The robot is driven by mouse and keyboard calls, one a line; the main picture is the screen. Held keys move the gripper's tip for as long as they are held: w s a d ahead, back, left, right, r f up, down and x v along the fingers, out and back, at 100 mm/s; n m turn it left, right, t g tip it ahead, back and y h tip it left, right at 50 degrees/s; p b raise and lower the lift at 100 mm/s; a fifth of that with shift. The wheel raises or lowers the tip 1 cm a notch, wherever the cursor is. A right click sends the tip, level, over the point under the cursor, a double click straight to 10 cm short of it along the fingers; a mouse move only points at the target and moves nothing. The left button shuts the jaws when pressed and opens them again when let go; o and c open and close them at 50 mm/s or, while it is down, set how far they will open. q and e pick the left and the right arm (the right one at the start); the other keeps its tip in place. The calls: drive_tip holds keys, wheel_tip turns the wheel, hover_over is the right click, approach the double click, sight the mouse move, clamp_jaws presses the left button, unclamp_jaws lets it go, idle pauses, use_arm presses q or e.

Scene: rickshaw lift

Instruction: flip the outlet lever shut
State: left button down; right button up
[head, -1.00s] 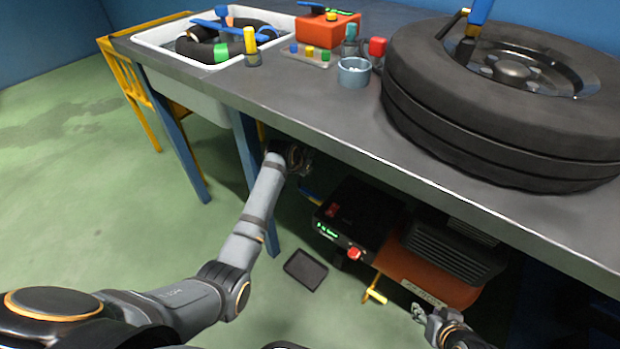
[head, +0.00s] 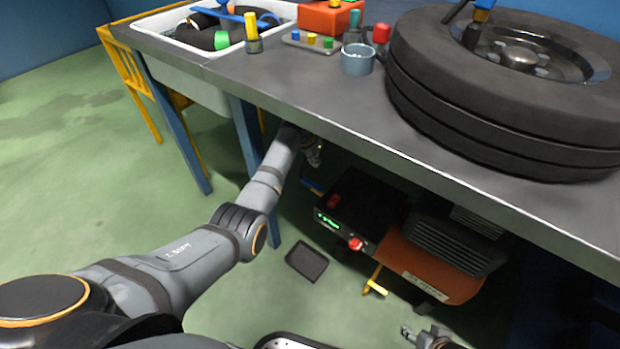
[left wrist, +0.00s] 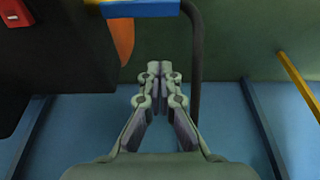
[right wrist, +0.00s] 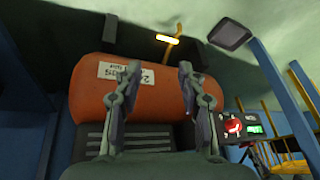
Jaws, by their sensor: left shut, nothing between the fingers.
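An orange compressor (head: 432,262) with a black control box (head: 350,212) sits on the floor under the workbench. A blue lever (head: 312,187) sticks out at the left side of the box; it also shows as a blue bar at the top of the left wrist view (left wrist: 140,8), beside a dark hose. My left gripper (head: 315,160) is under the bench edge, shut and empty, its tips (left wrist: 160,66) apart from the blue lever in that picture. My right gripper (head: 407,332) is open and empty in front of the orange tank (right wrist: 150,85).
A yellow handle (head: 375,285) hangs at the front of the compressor, and a red knob (head: 355,243) is on the box. The bench top (head: 300,95) overhangs the compressor, with a blue leg (head: 247,140) close to my left arm.

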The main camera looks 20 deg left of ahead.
sight(312, 184)
use_arm(q)
drive_tip(key=shift+s+a+f+b, duration=0.15)
drive_tip(key=shift+s+f+b, duration=0.25)
drive_tip(key=shift+f, duration=0.4)
drive_tip(key=shift+s+a+f+b, duration=0.1)
drive_tip(key=shift+s+f+b, duration=0.2)
drive_tip(key=shift+f, duration=0.5)
drive_tip(key=shift+s+a+f+b, duration=0.15)
drive_tip(key=shift+s+f+b, duration=0.25)
drive_tip(key=shift+f, duration=0.4)
use_arm(e)
drive_tip(key=w+r+t, duration=0.9)
drive_tip(key=w+r, duration=0.3)
drive_tip(key=w, duration=0.2)
drive_tip(key=shift+d+r, duration=0.2)
drive_tip(key=shift+d, duration=0.25)
drive_tip(key=shift+s+f, duration=0.1)
